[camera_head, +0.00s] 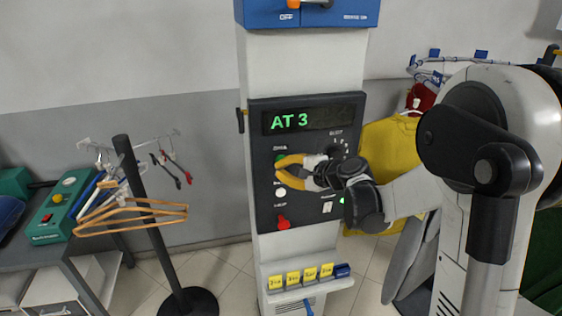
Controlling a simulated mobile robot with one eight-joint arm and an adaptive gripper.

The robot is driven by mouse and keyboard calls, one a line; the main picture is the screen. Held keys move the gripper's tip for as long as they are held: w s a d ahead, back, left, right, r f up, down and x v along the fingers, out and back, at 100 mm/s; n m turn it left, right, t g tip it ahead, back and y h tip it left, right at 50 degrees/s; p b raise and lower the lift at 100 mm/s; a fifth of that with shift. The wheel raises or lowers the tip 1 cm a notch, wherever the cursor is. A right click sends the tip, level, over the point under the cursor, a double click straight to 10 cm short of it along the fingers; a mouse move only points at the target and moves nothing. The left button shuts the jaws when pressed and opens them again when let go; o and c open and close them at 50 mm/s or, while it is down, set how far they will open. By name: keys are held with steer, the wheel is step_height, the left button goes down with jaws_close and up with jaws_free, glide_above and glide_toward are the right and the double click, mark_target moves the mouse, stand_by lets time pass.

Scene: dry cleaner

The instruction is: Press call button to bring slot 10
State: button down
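The dark control panel (262,178) is on a pale column, and its display (313,116) reads "AT 3" in green. A green button (280,158) shows partly behind my yellow fingers. A white button (280,193) is just below them, and a red knob (283,223) is lower down. A dial with pale marks (338,147) is at the panel's right, partly hidden by my arm. My gripper (279,172) is in front of the panel's left side, between the green and white buttons. Contact with the panel and the gap between its fingertips cannot be made out. The small labels are too blurred to read.
A ledge with yellow tags and a blue tag (342,270) juts out below the panel. Left stands a dark pole (145,220) with wooden hangers (130,212) beside a table with a green box (58,212). A yellow garment (388,160) hangs behind my arm.

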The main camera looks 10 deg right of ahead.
steer(key=shift+w, duration=0.35)
steer(key=shift+w, duration=0.45)
stand_by(0.6)
steer(key=shift+s+b, duration=0.15)
steer(key=shift+b, duration=0.15)
steer(key=shift+s, duration=0.75)
steer(key=s, duration=0.5)
stand_by(0.6)
